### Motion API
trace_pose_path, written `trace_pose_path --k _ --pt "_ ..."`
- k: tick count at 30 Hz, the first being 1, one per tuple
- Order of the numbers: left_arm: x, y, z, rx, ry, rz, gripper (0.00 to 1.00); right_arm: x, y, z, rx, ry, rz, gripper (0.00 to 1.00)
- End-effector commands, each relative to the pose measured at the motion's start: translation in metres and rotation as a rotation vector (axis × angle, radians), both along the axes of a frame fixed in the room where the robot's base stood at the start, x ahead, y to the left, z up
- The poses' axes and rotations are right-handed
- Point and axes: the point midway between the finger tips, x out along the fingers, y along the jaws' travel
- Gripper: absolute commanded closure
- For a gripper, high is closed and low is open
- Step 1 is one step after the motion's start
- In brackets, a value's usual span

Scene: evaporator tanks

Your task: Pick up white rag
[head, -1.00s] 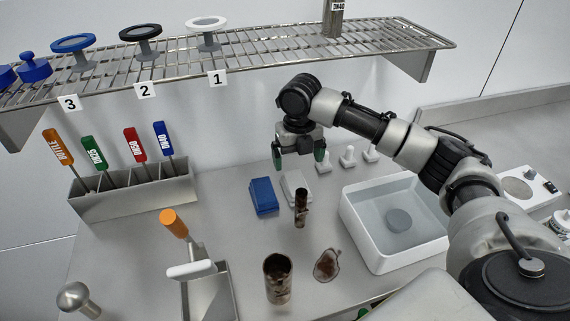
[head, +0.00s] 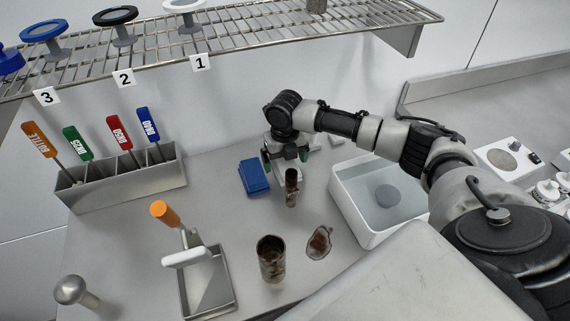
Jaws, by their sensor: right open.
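The white rag (head: 281,180) lies folded on the bench, just right of a blue rag (head: 254,177). My right gripper (head: 286,161) points down over the white rag, with its dark green-tipped fingers apart on either side of it. The gripper hides much of the white rag, and I cannot tell whether the fingers touch it. Nothing shows held. My left gripper is not in view.
A small brown-stained tube (head: 291,188) stands close in front of the white rag. A stained beaker (head: 271,260) and a brown-stained piece (head: 319,243) are nearer. A white basin (head: 347,209) stands right. A wire shelf (head: 235,42) hangs above.

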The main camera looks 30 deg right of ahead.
Motion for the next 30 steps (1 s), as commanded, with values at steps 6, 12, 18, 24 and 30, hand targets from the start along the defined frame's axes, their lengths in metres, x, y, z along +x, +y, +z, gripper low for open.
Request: trace_pose_path --k 6,12,18,24,30 --pt "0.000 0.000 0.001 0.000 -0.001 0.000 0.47 0.000 0.000 -0.007 -0.001 -0.001 0.000 0.04" --pt "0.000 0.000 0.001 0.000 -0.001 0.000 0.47 0.000 0.000 -0.006 -0.001 -0.001 0.000 0.21" --pt "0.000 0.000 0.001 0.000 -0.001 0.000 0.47 0.000 0.000 -0.006 -0.001 -0.001 0.000 0.52" --pt "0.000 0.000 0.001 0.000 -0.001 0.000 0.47 0.000 0.000 -0.006 -0.001 -0.002 -0.001 0.59" --pt "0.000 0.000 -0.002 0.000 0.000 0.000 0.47 0.001 0.000 0.007 0.000 -0.004 0.000 0.59"
